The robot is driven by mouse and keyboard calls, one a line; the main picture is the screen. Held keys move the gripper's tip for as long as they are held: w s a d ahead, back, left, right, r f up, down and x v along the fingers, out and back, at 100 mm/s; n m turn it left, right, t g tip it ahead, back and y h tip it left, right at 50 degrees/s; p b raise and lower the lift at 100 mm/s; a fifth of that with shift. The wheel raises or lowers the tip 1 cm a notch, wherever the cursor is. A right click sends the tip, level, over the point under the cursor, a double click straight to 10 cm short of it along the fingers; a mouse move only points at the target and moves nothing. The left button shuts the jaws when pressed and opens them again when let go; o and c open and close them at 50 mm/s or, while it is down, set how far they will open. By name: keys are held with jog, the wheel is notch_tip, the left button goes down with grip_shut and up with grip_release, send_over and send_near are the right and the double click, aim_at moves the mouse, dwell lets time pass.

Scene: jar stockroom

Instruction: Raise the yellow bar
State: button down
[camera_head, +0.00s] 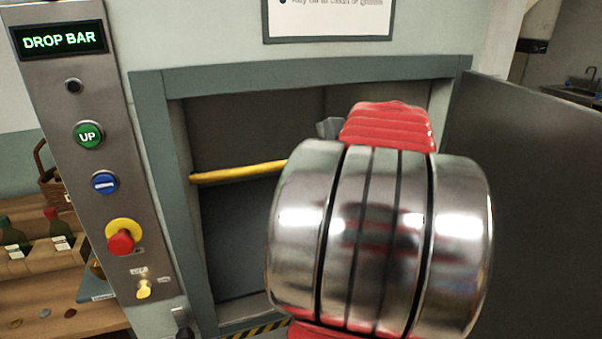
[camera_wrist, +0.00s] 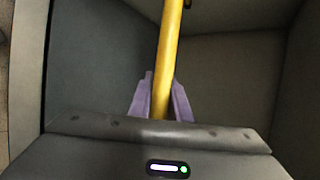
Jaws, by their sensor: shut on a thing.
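The yellow bar (camera_head: 238,173) runs across the grey-framed opening in the head view, and its right part is hidden behind my arm. In the wrist view the yellow bar (camera_wrist: 168,55) runs from the top of the picture down between the two purple fingers of my gripper (camera_wrist: 160,100). The fingers are shut on the bar, one on each side. In the head view my arm hides most of my gripper.
A control panel (camera_head: 80,150) stands left of the opening, with a lit "DROP BAR" display (camera_head: 59,40), a green UP button (camera_head: 88,135), a blue button (camera_head: 105,182) and a red stop knob (camera_head: 121,242). A grey door (camera_head: 530,200) stands open at right.

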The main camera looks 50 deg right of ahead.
jog(key=shift+d+r, duration=0.15)
jog(key=shift+r, duration=0.3)
jog(key=c, duration=1.6)
grip_release()
jog(key=shift+c, duration=0.2)
jog(key=v, duration=1.3)
jog(key=shift+s+r, duration=0.15)
jog(key=shift+s, duration=0.2)
